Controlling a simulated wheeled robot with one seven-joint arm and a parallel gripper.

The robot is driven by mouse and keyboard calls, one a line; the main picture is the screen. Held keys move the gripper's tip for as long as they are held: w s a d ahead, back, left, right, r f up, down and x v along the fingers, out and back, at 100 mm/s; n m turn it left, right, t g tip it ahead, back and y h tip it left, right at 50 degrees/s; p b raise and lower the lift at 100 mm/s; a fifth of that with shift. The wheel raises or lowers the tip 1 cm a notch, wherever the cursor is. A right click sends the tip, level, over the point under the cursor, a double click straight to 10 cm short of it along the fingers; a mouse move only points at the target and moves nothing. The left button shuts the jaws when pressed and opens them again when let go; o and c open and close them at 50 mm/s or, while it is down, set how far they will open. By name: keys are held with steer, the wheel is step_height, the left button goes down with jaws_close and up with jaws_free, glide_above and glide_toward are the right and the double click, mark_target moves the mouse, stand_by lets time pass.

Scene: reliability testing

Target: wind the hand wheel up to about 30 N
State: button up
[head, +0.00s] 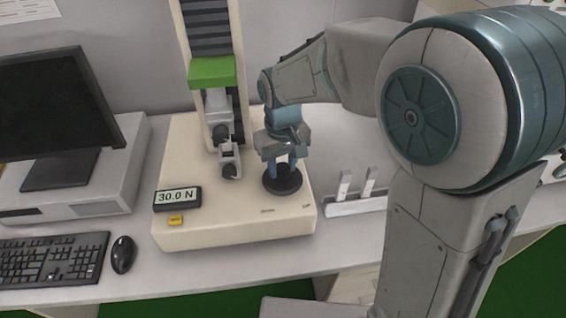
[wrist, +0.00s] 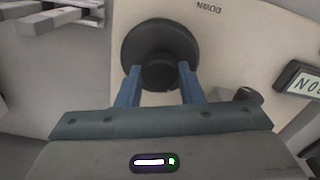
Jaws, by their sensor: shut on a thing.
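The black hand wheel (head: 283,184) sits on the right part of the cream tester base (head: 235,233). My gripper (head: 281,166) points down at it from above, and its blue fingers are shut on the wheel's central hub. In the wrist view the fingers (wrist: 159,84) stand on both sides of the dark hub of the wheel (wrist: 160,38). The display (head: 177,198) at the base's left reads 30.0 N. In the wrist view the display (wrist: 298,85) is cut off at the right edge.
The tester's column with a green crosshead (head: 212,72) and grey clamps (head: 229,160) stands just left of my gripper. A small rack (head: 355,205) with upright pieces is to the right of the base. A monitor (head: 60,110), keyboard (head: 50,260) and mouse (head: 123,254) are at the left.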

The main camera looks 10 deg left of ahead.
mark_target(286, 168)
steer(key=o, duration=1)
steer(key=shift+r, duration=0.1)
step_height(286, 168, up, 14)
steer(key=shift+p, duration=0.35)
steer(key=shift+f, duration=0.2)
steer(key=s+d+f+m+t, duration=0.1)
steer(key=s+d+f+m, duration=0.2)
steer(key=s+d, duration=0.3)
steer(key=s+d+f+m+t+p, duration=0.1)
steer(key=s+d+f+m, duration=0.2)
steer(key=d, duration=1.1)
steer(key=s, duration=0.3)
steer(key=shift+f+m+t, duration=0.15)
steer(key=shift+m+t, duration=0.15)
steer(key=shift+t, duration=0.1)
